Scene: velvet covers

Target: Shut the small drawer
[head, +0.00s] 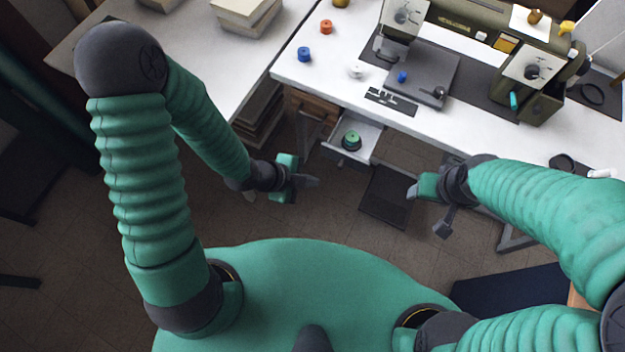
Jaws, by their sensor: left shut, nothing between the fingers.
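The small drawer (371,132) is pulled out from under the front edge of the white table (330,75). It is pale inside and holds a green spool (351,141) with a dark base. My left gripper (312,182) is shut and empty, in front of the drawer and to its left, apart from it in the picture. My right gripper (411,192) is to the right of the drawer, apart from it; its finger opening is not clear from this angle.
A sewing machine (425,75) stands on the table, with red (326,27) and blue (304,54) spools to its left. Books (245,15) lie on the left tabletop. A dark pedal-like plate (385,197) is below, between my grippers. Open floor lies before the drawer.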

